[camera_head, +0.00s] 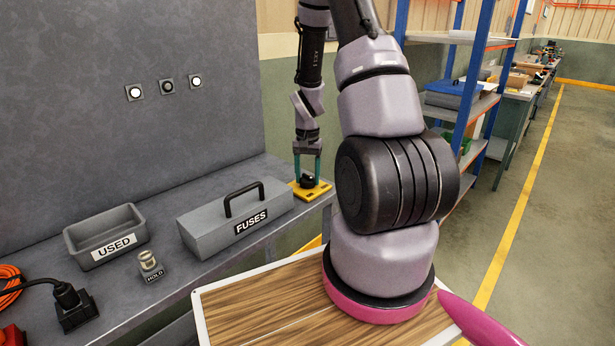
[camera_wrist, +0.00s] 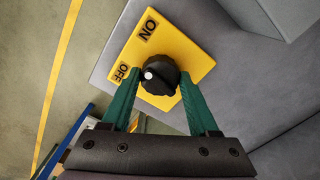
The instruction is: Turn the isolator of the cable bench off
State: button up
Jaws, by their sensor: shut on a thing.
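The isolator is a yellow plate (camera_head: 322,190) at the right end of the bench, with a round black knob (camera_head: 307,182) on top. In the wrist view the plate (camera_wrist: 185,50) has the labels ON and OFF, and the knob (camera_wrist: 163,82) has a white dot on its left side. The dot faces the OFF label (camera_wrist: 123,72). My gripper (camera_head: 307,178) points down over the isolator, with its green fingers on both sides of the knob. It is shut on the knob, which also shows between the fingertips in the wrist view.
A grey FUSES box (camera_head: 205,222) with a black handle stands left of the isolator. A grey USED tray (camera_head: 75,240), a HOLD piece (camera_head: 148,262) and a black plug (camera_head: 75,308) are further left. A blue-framed shelf (camera_head: 470,80) stands behind my arm.

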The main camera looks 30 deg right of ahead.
jog(key=n, duration=0.5)
jog(key=shift+n, duration=0.3)
jog(key=n, duration=0.4)
jog(key=shift+n, duration=0.4)
jog(key=o, duration=1.4)
jog(key=shift+r, duration=0.1)
notch_tip(320, 180, up, 11)
jog(key=shift+f, duration=0.15)
